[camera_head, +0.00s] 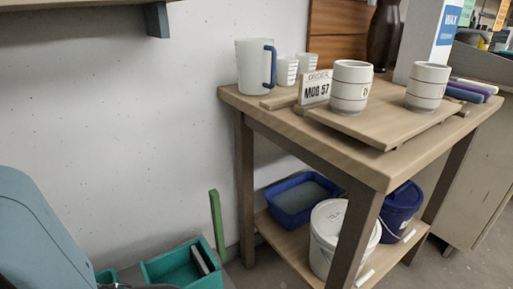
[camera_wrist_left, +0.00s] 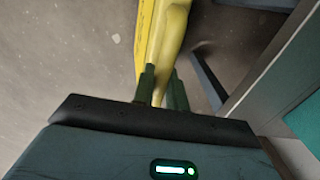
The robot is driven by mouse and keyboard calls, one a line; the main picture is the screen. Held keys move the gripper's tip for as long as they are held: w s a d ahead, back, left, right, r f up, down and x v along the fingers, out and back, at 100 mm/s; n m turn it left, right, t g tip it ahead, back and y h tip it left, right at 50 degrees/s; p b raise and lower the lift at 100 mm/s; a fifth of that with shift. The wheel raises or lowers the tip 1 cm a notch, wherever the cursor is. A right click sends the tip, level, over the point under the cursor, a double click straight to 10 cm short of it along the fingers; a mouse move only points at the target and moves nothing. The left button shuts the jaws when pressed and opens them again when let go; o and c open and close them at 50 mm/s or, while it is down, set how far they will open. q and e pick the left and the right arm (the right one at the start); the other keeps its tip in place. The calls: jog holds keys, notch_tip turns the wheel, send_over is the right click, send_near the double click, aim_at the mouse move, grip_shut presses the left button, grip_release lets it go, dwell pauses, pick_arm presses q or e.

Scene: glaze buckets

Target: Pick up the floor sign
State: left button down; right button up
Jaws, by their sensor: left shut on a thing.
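The yellow floor sign (camera_wrist_left: 168,35) shows in the left wrist view, running from the top edge down to my left gripper (camera_wrist_left: 161,85). The gripper's two dark green fingers are shut on the sign's near end, one on each side. Only part of the sign is in the picture; its far end is cut off at the top. I cannot tell whether it touches the floor. The sign does not show in the head view. My right gripper is in neither view.
A wooden table (camera_head: 385,176) carries a jug (camera_head: 252,68), cups and a ware board. Its lower shelf holds a blue tub (camera_head: 296,204) and lidded buckets (camera_head: 325,248). A green bin (camera_head: 165,268) stands left of it. Grey floor (camera_wrist_left: 70,50) lies left of the sign.

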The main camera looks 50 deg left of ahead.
pick_arm(q)
notch_tip(320, 180, up, 9)
jog(key=p, duration=0.4)
jog(key=shift+w, duration=0.1)
jog(key=shift+r+p, duration=0.45)
jog(key=shift+r, duration=0.05)
jog(key=shift+d, duration=0.1)
